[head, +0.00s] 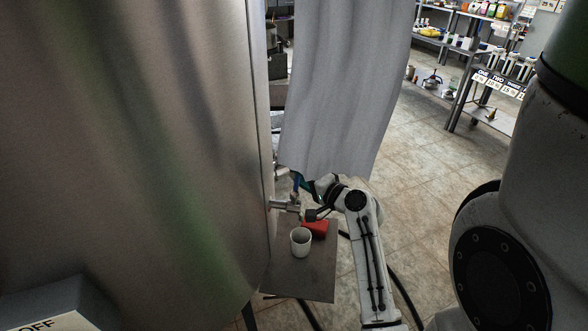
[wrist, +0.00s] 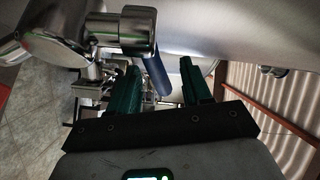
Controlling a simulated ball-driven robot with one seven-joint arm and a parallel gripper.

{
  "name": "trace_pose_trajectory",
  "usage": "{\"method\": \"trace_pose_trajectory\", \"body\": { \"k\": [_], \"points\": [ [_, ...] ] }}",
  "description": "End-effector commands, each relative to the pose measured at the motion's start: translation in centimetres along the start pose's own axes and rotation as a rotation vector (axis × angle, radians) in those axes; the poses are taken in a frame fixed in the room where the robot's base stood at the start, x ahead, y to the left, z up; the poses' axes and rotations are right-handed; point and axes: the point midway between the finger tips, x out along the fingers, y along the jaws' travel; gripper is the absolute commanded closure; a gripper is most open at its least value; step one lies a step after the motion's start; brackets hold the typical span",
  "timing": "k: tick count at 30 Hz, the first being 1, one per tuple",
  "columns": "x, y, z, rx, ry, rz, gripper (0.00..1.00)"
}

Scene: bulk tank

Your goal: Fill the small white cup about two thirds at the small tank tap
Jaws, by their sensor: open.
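The small white cup (head: 300,243) stands upright on a small grey stand (head: 300,277) beside the tank. Whether it holds any liquid is too small to tell. The metal small tank tap (head: 284,204) sticks out of the tank wall above and slightly left of the cup. Its blue lever (head: 296,186) stands upward. My gripper (head: 303,179) is at the lever. In the wrist view my gripper (wrist: 161,68) has its green fingers apart, with the blue lever (wrist: 157,74) between them. The wrist view also shows the metal tap body (wrist: 138,28). The cup is not seen there.
The large steel tank (head: 130,120) fills the left side. A grey hanging sheet (head: 345,80) is behind my gripper. A red object (head: 316,228) lies on the stand behind the cup. A dark hose (head: 398,285) runs over the floor. Shelves (head: 480,85) stand at the far right.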

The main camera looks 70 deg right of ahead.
Motion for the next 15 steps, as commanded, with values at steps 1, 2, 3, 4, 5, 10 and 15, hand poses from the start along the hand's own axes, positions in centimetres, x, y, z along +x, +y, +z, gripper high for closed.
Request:
{"method": "trace_pose_trajectory", "body": {
  "k": [1,2,3,4,5,10,15],
  "points": [
    [0.7,-0.1,-0.1,0.001,-0.001,-0.001,0.52],
    [1.1,-0.1,-0.1,0.001,0.000,-0.001,0.52],
    [1.4,-0.1,-0.1,0.001,0.000,0.000,0.52],
    [1.7,-0.1,0.0,0.001,0.000,0.000,0.52],
    [1.9,-0.1,0.0,0.001,0.000,0.000,0.52],
    [2.5,0.0,0.0,0.000,0.001,0.000,0.52],
    [2.5,0.0,0.0,0.000,0.001,0.000,0.52]
  ]
}}
